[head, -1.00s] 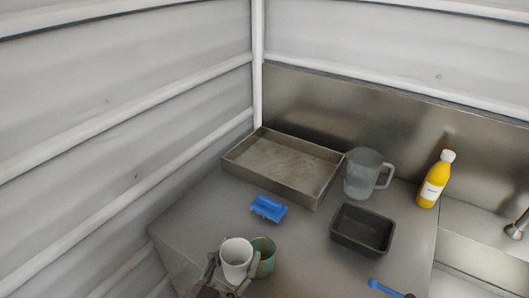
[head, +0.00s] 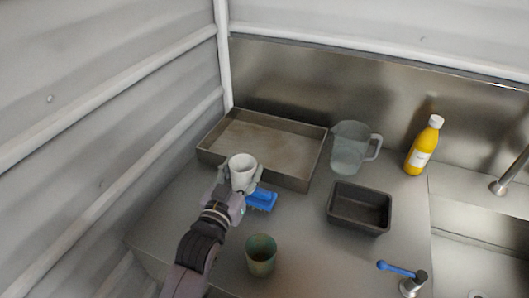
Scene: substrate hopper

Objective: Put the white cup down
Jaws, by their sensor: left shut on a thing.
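The white cup (head: 242,169) is upright in my left gripper (head: 240,183), whose fingers are shut around its sides. In the head view the cup and gripper are in front of the left part of the metal tray's front wall, just left of and partly over the blue brush. I cannot tell whether the cup's base touches the counter (head: 180,222), since the gripper hides it. My right gripper is not in view.
A green cup (head: 261,256) stands near the front. A blue brush (head: 263,200) lies right beside the gripper. The shallow metal tray (head: 312,160), a clear jug (head: 348,150), a dark pan (head: 360,209) and a yellow bottle (head: 421,150) stand behind and right. Bare counter lies front left.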

